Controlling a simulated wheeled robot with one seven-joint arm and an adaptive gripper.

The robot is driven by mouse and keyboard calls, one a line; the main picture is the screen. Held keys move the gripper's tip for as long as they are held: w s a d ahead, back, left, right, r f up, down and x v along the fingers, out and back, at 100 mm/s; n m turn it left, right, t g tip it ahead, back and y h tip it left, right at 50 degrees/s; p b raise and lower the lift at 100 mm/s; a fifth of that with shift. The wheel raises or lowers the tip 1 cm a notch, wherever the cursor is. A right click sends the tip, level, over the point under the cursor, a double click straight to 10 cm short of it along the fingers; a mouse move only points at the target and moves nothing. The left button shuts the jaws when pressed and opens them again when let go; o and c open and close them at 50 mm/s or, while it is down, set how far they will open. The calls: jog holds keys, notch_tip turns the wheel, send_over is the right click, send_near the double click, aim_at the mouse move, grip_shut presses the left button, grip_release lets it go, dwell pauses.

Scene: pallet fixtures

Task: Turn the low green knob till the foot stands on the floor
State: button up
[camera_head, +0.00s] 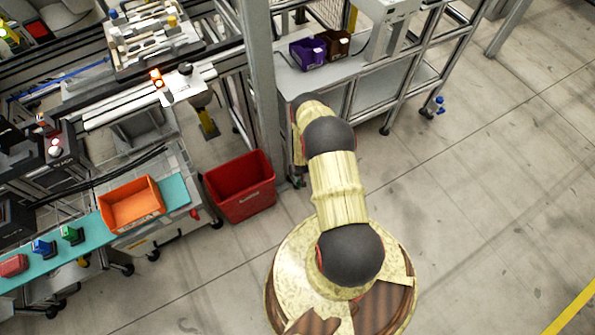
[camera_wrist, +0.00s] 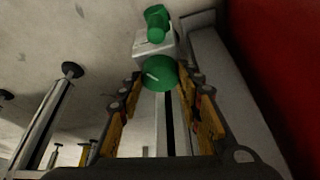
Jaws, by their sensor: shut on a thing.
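In the wrist view, a round green knob (camera_wrist: 160,73) with a pale mark sits between the fingertips of my gripper (camera_wrist: 160,84). The fingers are shut on it from both sides. Just beyond it, a grey block (camera_wrist: 153,44) carries a second green piece (camera_wrist: 156,22) shaped like a small handle. Metal legs with dark round feet show at the left, one foot (camera_wrist: 72,70) nearest. I cannot tell which foot belongs to the knob, or its gap to the floor (camera_wrist: 40,30). In the head view my gripper is hidden behind my arm.
Open floor (camera_head: 490,190) lies to the right.

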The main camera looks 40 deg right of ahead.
dwell(0.4)
jog(key=o, duration=1.2)
jog(key=shift+c, duration=0.2)
jog(key=v, duration=1.2)
